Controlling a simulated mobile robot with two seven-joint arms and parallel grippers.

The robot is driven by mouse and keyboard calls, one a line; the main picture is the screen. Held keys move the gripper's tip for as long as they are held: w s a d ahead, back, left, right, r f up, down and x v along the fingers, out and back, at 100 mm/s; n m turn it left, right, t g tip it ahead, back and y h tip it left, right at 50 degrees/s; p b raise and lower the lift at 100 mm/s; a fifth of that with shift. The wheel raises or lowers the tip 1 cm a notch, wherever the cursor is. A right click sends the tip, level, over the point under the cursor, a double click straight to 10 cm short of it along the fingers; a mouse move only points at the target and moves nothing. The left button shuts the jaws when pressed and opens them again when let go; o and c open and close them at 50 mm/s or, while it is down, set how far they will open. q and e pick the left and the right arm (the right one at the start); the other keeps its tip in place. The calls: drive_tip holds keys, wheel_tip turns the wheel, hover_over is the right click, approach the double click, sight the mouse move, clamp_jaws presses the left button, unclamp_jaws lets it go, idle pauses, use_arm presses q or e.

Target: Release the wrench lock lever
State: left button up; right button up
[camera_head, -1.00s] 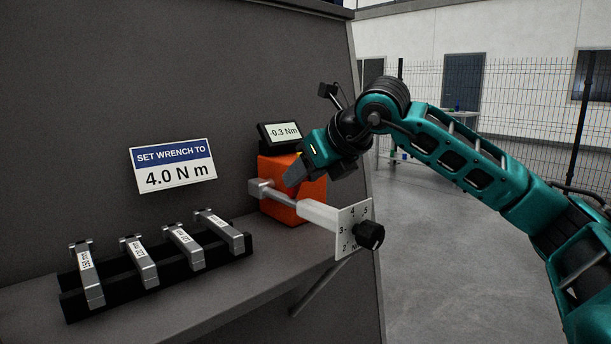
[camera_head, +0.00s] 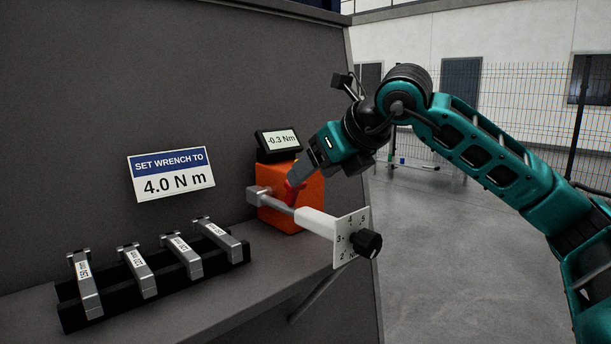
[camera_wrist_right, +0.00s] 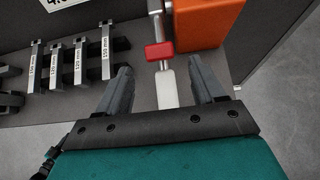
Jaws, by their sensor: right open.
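The torque wrench has a grey shaft, a white handle (camera_head: 315,221), a numbered scale plate (camera_head: 351,228) and a black knob (camera_head: 366,243). Its head end sits at the orange tester block (camera_head: 308,203). A red lock lever (camera_wrist_right: 159,51) crosses the shaft; in the head view its red part (camera_head: 291,191) shows just below my right gripper. My right gripper (camera_head: 303,175) is open above the shaft. In the right wrist view, its fingers (camera_wrist_right: 161,72) are apart on either side of the shaft, with the lever just beyond the tips. My left gripper is out of view.
A display (camera_head: 279,140) on the tester reads -0.3 Nm. A sign (camera_head: 172,174) on the wall says to set the wrench to 4.0 N m. Several labelled grey bars lie on a black rack (camera_head: 73,313) at the left of the shelf (camera_head: 235,292). Open floor lies to the right.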

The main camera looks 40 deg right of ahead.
use_arm(q)
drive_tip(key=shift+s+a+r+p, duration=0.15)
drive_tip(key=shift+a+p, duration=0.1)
drive_tip(key=shift+p, duration=0.35)
use_arm(e)
drive_tip(key=v, duration=0.8)
drive_tip(key=shift+s+r, duration=0.2)
drive_tip(key=shift+s, duration=0.1)
